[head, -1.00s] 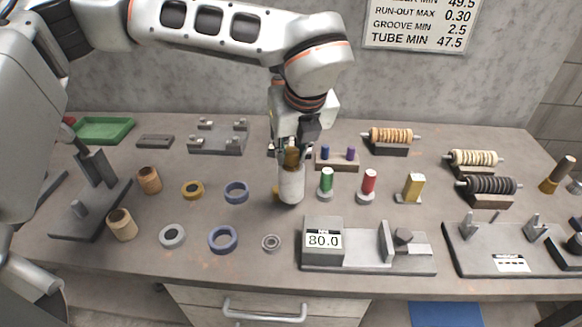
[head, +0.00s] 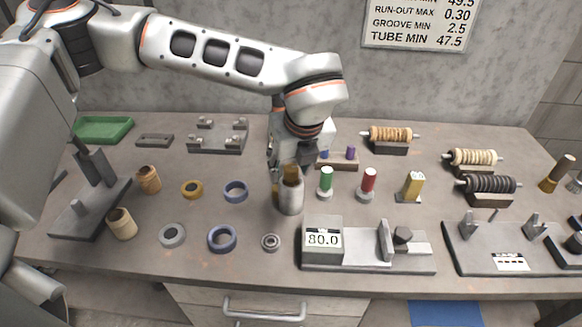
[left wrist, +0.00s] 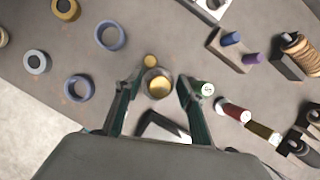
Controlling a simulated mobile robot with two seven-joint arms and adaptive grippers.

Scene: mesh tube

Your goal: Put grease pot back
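The grease pot (head: 290,197) is a small grey cylinder, upright in the middle of the bench. A brown patch shows at its top in the head view. In the left wrist view the pot (left wrist: 159,84) is seen from above with golden grease inside. My left gripper (head: 291,170) is right over it, pointing down. In the left wrist view its two fingers (left wrist: 160,80) stand apart on either side of the pot, with a small gap on each side. Part of the fingers is hidden in the head view. My right gripper is not in view.
Blue rings (head: 222,239) and a small bearing (head: 271,242) lie to the left and front. Green (head: 326,182) and red (head: 368,183) pieces stand to the right. A gauge reading 80.0 (head: 322,240) is in front.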

